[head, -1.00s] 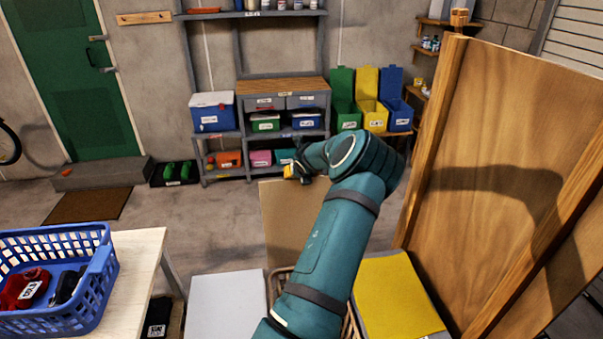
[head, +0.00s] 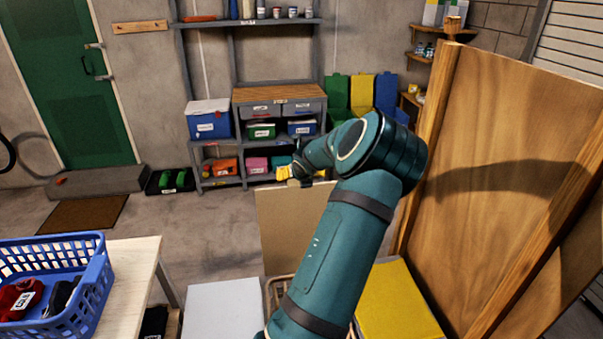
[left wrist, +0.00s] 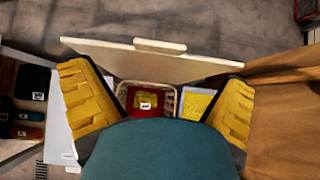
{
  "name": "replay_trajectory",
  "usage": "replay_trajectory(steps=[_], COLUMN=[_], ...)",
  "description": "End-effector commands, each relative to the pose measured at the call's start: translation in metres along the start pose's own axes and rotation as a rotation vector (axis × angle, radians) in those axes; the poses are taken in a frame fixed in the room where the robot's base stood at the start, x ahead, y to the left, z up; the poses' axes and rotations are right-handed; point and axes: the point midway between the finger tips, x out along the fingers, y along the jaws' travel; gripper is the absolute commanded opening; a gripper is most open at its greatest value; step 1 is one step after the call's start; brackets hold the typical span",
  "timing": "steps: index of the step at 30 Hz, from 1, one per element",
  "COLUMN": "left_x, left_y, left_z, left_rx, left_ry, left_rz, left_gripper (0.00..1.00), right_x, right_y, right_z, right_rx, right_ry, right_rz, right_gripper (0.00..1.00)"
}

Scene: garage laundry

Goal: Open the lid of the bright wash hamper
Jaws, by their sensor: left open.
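A wicker hamper (head: 276,289) stands in the middle of a row, partly hidden behind my left arm. Its beige lid panel (head: 274,225) stands upright at its far side. In the left wrist view the raised lid (left wrist: 140,62) has a small handle on its top edge. Red and yellow cloth with a white label (left wrist: 147,104) shows inside the open hamper. My left gripper (head: 293,172) is near the lid's top edge; I cannot tell if it touches. My right gripper is out of view.
A white-topped hamper (head: 224,310) is to the left and a yellow-topped one (head: 398,300) to the right. A tall wooden panel (head: 510,150) closes off the right side. A table (head: 135,270) with a blue basket (head: 90,290) stands at left.

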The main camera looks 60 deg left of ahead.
Motion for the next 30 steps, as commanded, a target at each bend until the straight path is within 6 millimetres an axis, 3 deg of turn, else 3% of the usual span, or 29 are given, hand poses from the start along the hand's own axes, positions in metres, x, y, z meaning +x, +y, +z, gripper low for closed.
replay_trajectory(steps=[3, 9, 30], left_x=[-0.017, -0.032, -0.035], left_y=[-0.001, 0.0, 0.001], left_z=[0.0, 0.0, -0.001], left_rx=[0.002, 0.0, -0.001], left_ry=[0.0, 0.001, 0.002], left_rz=[-0.002, 0.0, 0.0], left_gripper=[1.0, 1.0, 1.0], right_x=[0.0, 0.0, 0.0], right_y=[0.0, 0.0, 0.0], right_z=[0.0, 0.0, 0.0], right_rx=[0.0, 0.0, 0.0], right_ry=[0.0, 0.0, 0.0], right_rz=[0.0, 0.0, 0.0], right_gripper=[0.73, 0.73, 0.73])
